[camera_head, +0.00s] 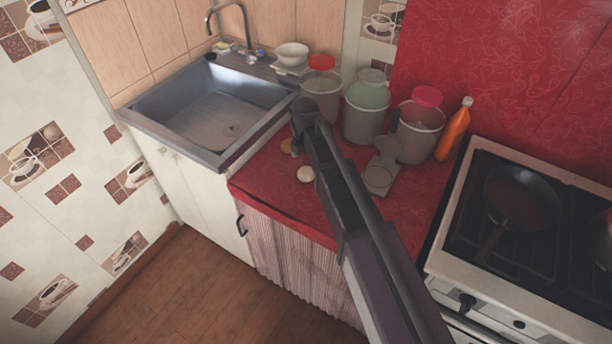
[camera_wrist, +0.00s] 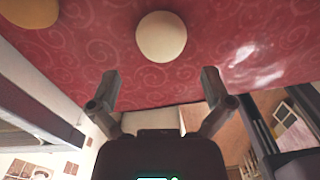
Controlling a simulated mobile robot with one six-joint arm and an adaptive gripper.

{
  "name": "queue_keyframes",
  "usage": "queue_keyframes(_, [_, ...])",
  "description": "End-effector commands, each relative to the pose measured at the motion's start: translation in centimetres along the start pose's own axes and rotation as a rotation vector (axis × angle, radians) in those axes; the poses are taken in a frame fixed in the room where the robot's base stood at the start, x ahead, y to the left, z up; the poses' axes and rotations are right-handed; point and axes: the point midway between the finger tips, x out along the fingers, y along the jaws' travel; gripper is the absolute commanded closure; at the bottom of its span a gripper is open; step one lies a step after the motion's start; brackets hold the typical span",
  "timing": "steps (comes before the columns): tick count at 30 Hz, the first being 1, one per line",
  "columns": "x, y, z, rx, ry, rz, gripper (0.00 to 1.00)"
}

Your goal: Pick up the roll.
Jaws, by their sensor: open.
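A pale, cream-coloured round roll (camera_head: 306,174) lies on the red counter (camera_head: 262,180), just left of my arm. In the wrist view the roll (camera_wrist: 161,36) sits at top centre, beyond the fingertips and roughly midway between them. My gripper (camera_wrist: 160,82) is open and empty, with its two fingers apart and nothing between them. The roll is not touched by either finger. In the head view my arm reaches over the counter, and the fingers cannot be made out clearly there.
A tan round item (camera_wrist: 30,11) lies near the roll, partly cut off. Several jars, one a lidded bucket (camera_head: 417,135), stand behind with an orange bottle (camera_head: 454,130). The sink (camera_head: 215,108) is left; the stove (camera_head: 530,235) with a pan (camera_head: 520,195) is right.

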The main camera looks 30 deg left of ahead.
Motion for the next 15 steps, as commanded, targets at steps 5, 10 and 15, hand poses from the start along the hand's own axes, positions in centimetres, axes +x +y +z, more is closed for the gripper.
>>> queue_keyframes(5, [-0.04,0.0,-0.01,0.0,0.0,0.0,0.0])
queue_keyframes(10, [0.08,0.0,-0.01,0.0,0.0,0.0,0.0])
queue_keyframes(15, [0.77,-0.03,-0.02,0.0,0.0,0.0,0.0])
